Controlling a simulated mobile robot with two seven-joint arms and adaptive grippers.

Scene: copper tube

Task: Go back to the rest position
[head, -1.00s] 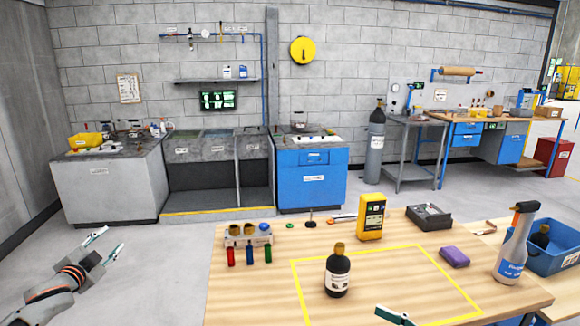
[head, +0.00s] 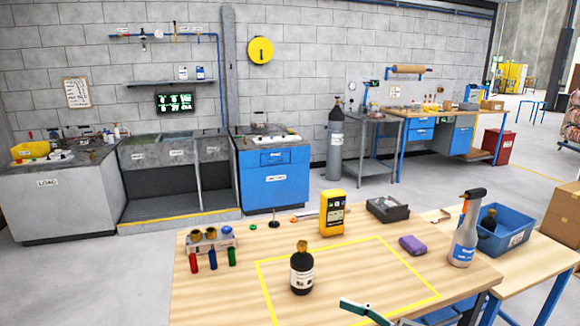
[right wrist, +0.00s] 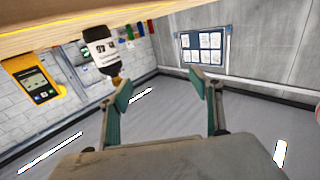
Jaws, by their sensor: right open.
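My right gripper (right wrist: 161,86) is open in the right wrist view, its two green-padded fingers apart with nothing between them. In the head view one of its fingers shows at the bottom edge, by the front of the yellow-taped area on the wooden table (head: 210,300). A dark bottle (head: 302,270) with a white label stands upright inside the taped area, left of and behind that finger. The bottle also shows inverted in the right wrist view (right wrist: 102,48), apart from the fingers. My left gripper is not in view.
On the table are a tube rack (head: 212,243), a yellow meter (head: 332,213), a grey device (head: 389,208), a purple sponge (head: 412,245) and a spray bottle (head: 465,235). A blue bin (head: 506,232) stands at right. Floor left of the table is clear.

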